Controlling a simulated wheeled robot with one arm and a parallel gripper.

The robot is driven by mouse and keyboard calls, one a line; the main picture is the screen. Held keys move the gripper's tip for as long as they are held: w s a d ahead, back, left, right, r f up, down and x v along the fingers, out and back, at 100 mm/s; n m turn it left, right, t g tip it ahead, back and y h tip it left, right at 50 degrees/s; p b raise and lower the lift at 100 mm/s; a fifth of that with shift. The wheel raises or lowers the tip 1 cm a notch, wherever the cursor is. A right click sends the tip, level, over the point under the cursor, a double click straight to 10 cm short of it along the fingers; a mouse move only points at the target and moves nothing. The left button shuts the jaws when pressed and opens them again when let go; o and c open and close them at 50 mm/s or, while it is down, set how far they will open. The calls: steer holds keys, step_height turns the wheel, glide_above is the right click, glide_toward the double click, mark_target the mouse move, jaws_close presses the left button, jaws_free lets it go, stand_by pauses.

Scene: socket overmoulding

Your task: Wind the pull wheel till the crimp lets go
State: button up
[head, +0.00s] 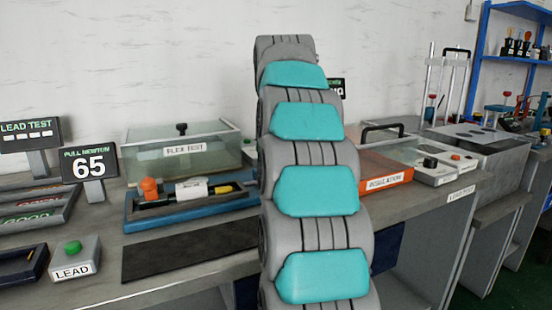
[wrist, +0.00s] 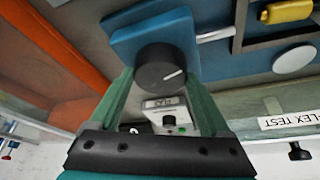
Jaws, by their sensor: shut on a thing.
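The pull wheel (wrist: 160,68) is a dark round knob with a white index line, on a blue block (wrist: 125,35) in the wrist view. My gripper (wrist: 164,76) is shut on it, with a green finger at each side. My arm hides the wheel in the head view. The blue pull tester (head: 150,219) lies on the bench left of my arm, with an orange part, a white labelled cylinder and a black-and-yellow piece. The crimp itself is too small to make out. The PULL NEWTON display (head: 90,163) reads 65.
A clear FLEX TEST box (head: 188,150) stands behind the tester. A dark mat (head: 185,250) lies in front. A LEAD button box (head: 75,257) and trays are at left. An orange INSULATION box (head: 385,180) is right of my arm.

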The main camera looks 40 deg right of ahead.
steer(key=o, duration=1.2)
steer(key=shift+v, duration=1.9)
steer(key=v, duration=0.4)
steer(key=shift+p, duration=0.4)
